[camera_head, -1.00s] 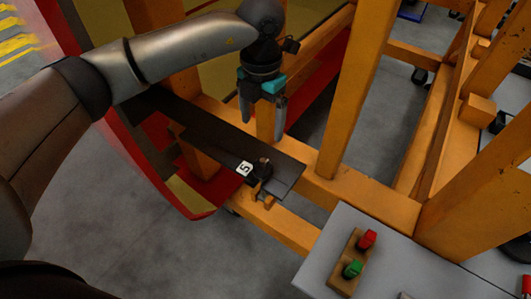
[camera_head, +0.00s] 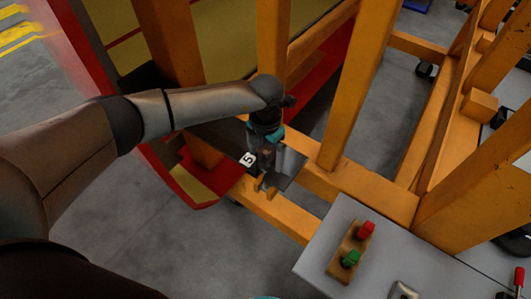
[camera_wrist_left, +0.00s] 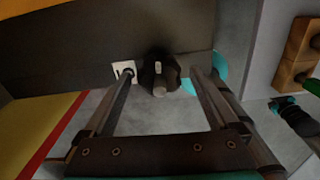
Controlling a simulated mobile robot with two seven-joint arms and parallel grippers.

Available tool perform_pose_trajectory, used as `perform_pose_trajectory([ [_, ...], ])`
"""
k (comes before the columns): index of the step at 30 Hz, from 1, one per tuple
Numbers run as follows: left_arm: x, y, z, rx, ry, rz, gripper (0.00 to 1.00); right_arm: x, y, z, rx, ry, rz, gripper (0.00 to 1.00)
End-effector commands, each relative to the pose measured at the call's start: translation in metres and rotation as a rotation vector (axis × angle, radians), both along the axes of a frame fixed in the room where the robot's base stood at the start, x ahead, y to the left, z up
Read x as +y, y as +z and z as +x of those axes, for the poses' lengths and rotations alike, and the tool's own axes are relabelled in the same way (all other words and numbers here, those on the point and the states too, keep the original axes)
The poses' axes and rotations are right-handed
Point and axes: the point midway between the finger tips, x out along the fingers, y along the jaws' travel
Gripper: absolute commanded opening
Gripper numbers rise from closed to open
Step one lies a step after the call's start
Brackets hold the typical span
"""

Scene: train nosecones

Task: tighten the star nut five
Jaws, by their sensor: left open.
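Star nut five, a dark knob (camera_wrist_left: 160,76) with a pale round stem end, sits at the edge of a dark plate (camera_wrist_left: 60,45), beside a white label marked 5 (camera_wrist_left: 124,69). The label also shows in the head view (camera_head: 248,159). My left gripper (camera_head: 272,166) is open and points down at the plate end. In the left wrist view its two fingers (camera_wrist_left: 163,80) stand on either side of the knob, with a visible gap on each side. In the head view the gripper largely hides the knob.
Orange frame posts (camera_head: 350,85) stand close behind and beside the left gripper. A grey table (camera_head: 400,262) at lower right carries a wooden block (camera_head: 348,250) with a red and a green knob. A red and yellow nosecone panel lies to the left.

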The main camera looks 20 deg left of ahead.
Motion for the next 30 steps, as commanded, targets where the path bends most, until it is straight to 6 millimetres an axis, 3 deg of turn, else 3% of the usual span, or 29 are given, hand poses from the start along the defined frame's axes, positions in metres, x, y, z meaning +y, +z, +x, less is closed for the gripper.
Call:
perform_pose_trajectory([
  [6,0.0000,0.0000,0.0000,0.000,0.000,0.000,0.91,0.0002,0.0000,0.0001,0.000,0.000,0.000,0.00],
  [27,0.0001,0.0007,0.0003,0.000,0.000,0.000,0.12,0.0003,0.0000,0.0001,-0.001,0.000,0.000,0.00],
  [30,0.0001,0.0007,0.0004,0.000,0.000,0.000,0.08,0.0003,0.0000,0.0000,-0.001,0.000,0.000,0.00],
])
